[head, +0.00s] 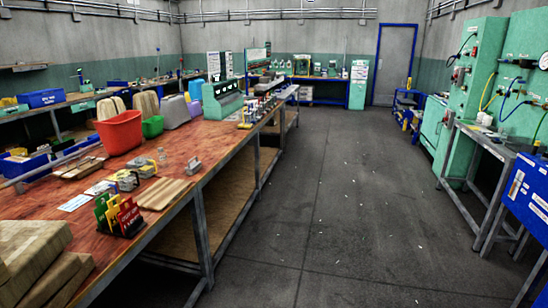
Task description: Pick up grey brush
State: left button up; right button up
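I cannot make out a grey brush for certain in the head view. The long red-brown workbench (225,133) runs from the front left toward the back. Small grey-and-yellow items (126,180) lie on it beside a stack of wooden slats (165,194), but I cannot tell what they are. Neither of my grippers is in view.
Green cabinets (468,85) stand at right. The floor (330,190) between is open.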

aim_at(193, 168)
jog(key=i+u, duration=0.15)
jog(key=i, duration=0.3)
jog(key=i+l+u, duration=0.15)
jog(key=i, duration=0.3)
jog(key=i+l+u, duration=0.1)
jog(key=i, duration=0.35)
jog(key=i+l+u, duration=0.1)
jog(key=i+u, duration=0.25)
jog(key=i+l+u, duration=0.1)
jog(key=u, duration=0.3)
jog(key=i+l+u, duration=0.2)
jog(key=l+u, duration=0.15)
